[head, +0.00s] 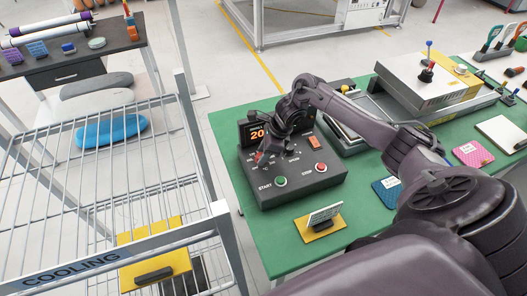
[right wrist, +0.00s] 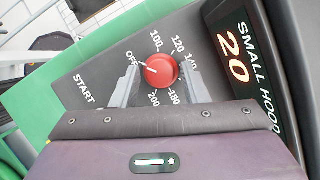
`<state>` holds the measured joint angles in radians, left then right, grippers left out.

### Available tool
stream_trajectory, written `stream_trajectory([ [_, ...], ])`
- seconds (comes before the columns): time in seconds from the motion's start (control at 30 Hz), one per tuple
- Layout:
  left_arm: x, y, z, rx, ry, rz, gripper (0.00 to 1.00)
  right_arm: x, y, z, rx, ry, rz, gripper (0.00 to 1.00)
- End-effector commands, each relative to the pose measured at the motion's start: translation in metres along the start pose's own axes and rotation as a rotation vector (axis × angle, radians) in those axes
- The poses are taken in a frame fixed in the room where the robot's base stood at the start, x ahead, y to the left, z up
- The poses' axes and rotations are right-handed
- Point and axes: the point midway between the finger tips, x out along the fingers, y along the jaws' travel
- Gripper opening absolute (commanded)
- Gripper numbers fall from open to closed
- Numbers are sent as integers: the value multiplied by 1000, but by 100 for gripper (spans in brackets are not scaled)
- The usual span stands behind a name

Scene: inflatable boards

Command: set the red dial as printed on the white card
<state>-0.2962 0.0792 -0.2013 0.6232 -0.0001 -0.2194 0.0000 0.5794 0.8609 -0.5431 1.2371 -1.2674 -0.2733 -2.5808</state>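The red dial (right wrist: 160,71) is on a dark control box (head: 292,183), with a printed scale around it: OFF, 100, 120, 140, 180, 200. Its white pointer line points toward OFF. My right gripper (right wrist: 160,85) is over the box, with its grey fingers apart on either side of the dial. I cannot tell whether they touch it. In the head view the right gripper (head: 265,152) partly hides the dial. The white card (head: 324,213) stands tilted on a yellow base in front of the box; its print is too small to read. My left gripper is out of view.
The box's display (right wrist: 232,55) reads 20 beside SMALL HOOD. A green START button (head: 281,181), a red STOP button (head: 321,167) and an orange switch (head: 314,142) are close by. A wire rack (head: 100,190) marked COOLING stands left of the green table (head: 275,235).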

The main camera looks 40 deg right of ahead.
Motion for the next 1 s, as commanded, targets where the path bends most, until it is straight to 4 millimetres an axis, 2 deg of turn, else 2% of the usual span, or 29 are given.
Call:
stream_trajectory([
  [0.03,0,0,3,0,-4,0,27,0,0,0,0,0,0,34],
  [0.23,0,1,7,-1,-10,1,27,0,0,0,0,0,0,8],
  [0.63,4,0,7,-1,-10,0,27,0,0,-1,70,2,-31,7],
  [1.0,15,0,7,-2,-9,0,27,1,3,-1,343,1,-144,7],
])
